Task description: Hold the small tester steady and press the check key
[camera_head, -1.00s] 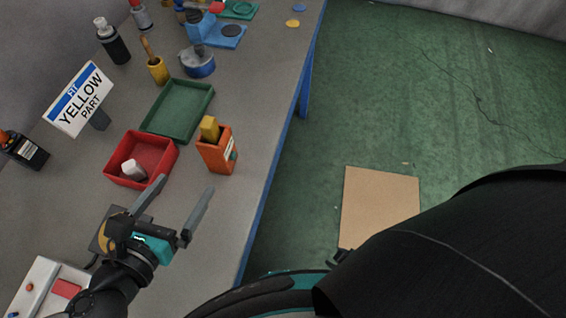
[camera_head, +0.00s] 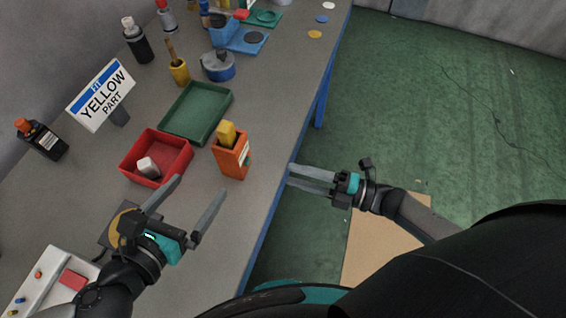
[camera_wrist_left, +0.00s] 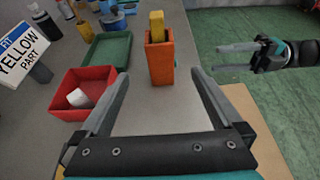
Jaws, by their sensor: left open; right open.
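The likely tester is a small upright orange box (camera_head: 229,162) with a yellow block (camera_head: 227,133) at its top. It stands near the table's right edge. A small green spot (camera_head: 248,160), perhaps the check key, shows on its right side, beside a white label. My left gripper (camera_head: 199,188) is open and empty in front of the box. In the left wrist view the orange box (camera_wrist_left: 160,66) appears between and beyond the open fingers. My right gripper (camera_head: 290,175) is open and empty, right of the box and by the table edge. Neither gripper touches the box.
A red tray (camera_head: 130,167) with a white block (camera_head: 148,167) lies left of the box; a green tray (camera_head: 197,112) lies behind. A YELLOW PART sign (camera_head: 101,95), bottles and a blue pot (camera_head: 218,66) stand further off. A white panel (camera_head: 42,285) is at lower left.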

